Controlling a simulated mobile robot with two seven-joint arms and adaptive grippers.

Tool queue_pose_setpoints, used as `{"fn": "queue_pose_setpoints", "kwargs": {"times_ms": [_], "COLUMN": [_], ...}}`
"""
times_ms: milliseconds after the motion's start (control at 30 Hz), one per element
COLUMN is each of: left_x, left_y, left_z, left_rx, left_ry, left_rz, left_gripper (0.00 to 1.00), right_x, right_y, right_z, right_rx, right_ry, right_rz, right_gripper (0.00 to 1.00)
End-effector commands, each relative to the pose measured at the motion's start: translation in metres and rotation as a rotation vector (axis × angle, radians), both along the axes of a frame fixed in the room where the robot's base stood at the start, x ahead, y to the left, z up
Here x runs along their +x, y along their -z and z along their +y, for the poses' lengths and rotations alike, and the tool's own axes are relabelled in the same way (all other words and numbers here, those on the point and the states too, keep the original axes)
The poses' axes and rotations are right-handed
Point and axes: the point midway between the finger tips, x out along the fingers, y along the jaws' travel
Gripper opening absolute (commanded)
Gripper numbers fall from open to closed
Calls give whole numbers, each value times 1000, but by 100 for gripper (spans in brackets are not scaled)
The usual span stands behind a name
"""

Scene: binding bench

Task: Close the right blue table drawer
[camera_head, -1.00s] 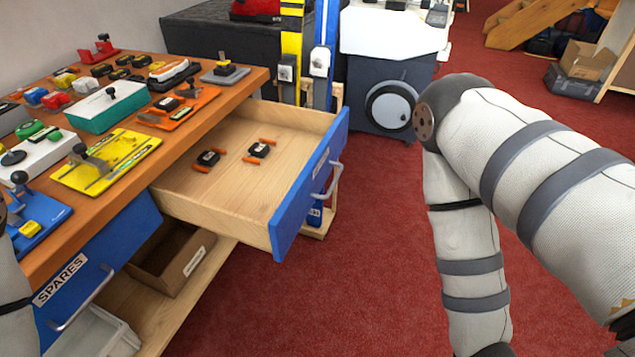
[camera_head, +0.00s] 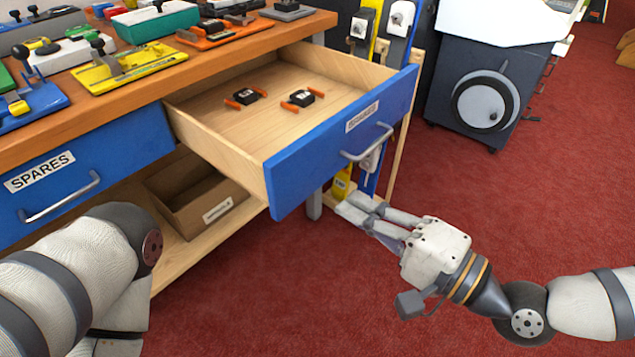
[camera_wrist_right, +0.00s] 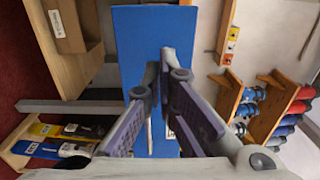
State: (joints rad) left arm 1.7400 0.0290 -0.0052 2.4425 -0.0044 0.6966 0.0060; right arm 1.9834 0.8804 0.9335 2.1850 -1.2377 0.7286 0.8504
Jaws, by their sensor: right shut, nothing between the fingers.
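The right blue table drawer (camera_head: 335,140) is pulled well out of the bench, with a blue front, a pale wooden inside and a silver handle (camera_head: 368,145). Two small black and orange tools (camera_head: 300,98) lie inside it. My right gripper (camera_head: 352,205) is shut and empty, low in front of the drawer front and below its handle. In the right wrist view its fingers (camera_wrist_right: 165,75) overlap the blue drawer front (camera_wrist_right: 140,35); I cannot tell whether they touch it. My left arm (camera_head: 75,285) shows at lower left; its gripper is out of view.
The SPARES drawer (camera_head: 90,175) on the left is shut. The crowded bench top (camera_head: 240,50) is above. A cardboard box (camera_head: 195,195) sits on the lower shelf. A dark cabinet (camera_head: 490,100) stands back right. Red floor is clear in front.

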Motion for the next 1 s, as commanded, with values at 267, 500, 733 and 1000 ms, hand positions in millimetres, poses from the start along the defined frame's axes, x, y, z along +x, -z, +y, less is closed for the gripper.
{"fn": "queue_pose_setpoints", "kwargs": {"times_ms": [267,500,733,1000], "left_x": [3,4,4,2], "left_y": [-6,-8,-8,-5], "left_z": [0,0,0,0], "left_rx": [-1,-1,-1,-1], "left_ry": [0,1,1,0], "left_rz": [-10,-13,-13,-8], "left_gripper": [51,51,51,51], "right_x": [33,47,48,51], "right_y": [-1,0,1,2], "right_z": [47,65,66,71], "right_rx": [-1,-2,-2,-1], "right_ry": [-2,1,1,-1], "right_rz": [0,1,1,0], "right_gripper": [0,0,0,0]}}
